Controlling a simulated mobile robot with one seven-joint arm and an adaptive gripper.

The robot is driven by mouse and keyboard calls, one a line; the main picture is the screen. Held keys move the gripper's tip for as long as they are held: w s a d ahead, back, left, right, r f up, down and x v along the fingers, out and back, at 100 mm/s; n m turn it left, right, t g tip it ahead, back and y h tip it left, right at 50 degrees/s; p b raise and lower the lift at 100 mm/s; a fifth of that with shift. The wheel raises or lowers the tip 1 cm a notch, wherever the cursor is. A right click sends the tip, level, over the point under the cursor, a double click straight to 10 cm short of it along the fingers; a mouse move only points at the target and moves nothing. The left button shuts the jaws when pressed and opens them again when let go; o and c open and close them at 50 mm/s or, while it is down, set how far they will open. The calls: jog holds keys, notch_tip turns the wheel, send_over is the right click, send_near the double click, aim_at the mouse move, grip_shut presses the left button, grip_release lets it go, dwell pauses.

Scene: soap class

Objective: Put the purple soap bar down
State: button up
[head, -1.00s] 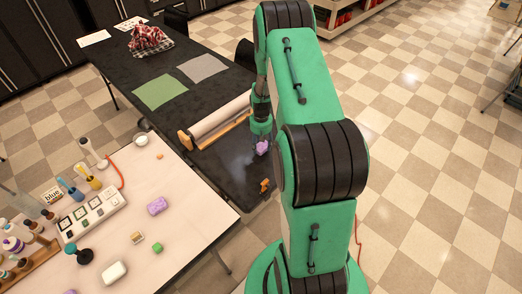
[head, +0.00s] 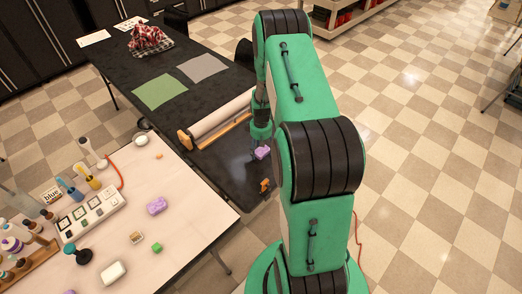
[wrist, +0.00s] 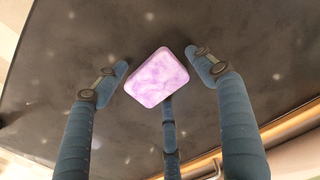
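The purple soap bar (head: 262,153), mottled purple and white, is at the near right part of the dark table, just below my gripper (head: 261,138). In the wrist view the bar (wrist: 157,77) lies between my fingers against the dark tabletop. My gripper (wrist: 160,70) is open, with gaps between the side fingertips and the bar. The third finger's tip meets or passes behind the bar's lower edge; I cannot tell if it touches. The bar looks to rest on the dark table (head: 225,165).
A paper roll on a wooden holder (head: 220,118) stands just left of my gripper. A small orange item (head: 265,185) is nearer. Green (head: 161,92) and grey (head: 203,68) mats lie farther back. The pale table (head: 190,220) at left holds another purple bar (head: 156,205).

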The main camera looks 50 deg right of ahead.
jog(key=shift+r, duration=0.1)
notch_tip(320, 180, up, 12)
jog(key=p, duration=0.1)
dwell(0.8)
jog(key=shift+r, duration=0.1)
dwell(0.4)
notch_tip(320, 180, up, 16)
jog(key=t, duration=0.1)
send_over(260, 151)
jog(key=w+a, duration=0.3)
jog(key=a, duration=0.6)
jog(key=s+a+r+t, duration=0.1)
jog(key=s+a+r, duration=0.3)
jog(key=a+r, duration=0.95)
jog(key=s+a+r+t, duration=0.2)
jog(key=s+a+r, duration=0.7)
jog(key=r, duration=0.2)
jog(key=s+a+r+t, duration=0.1)
jog(key=s+a+r, duration=0.2)
jog(key=s+a, duration=0.5)
jog(key=s, duration=0.5)
jog(key=shift+s+a+t, duration=0.15)
jog(key=shift+s+t, duration=0.1)
jog(key=shift+t, duration=0.05)
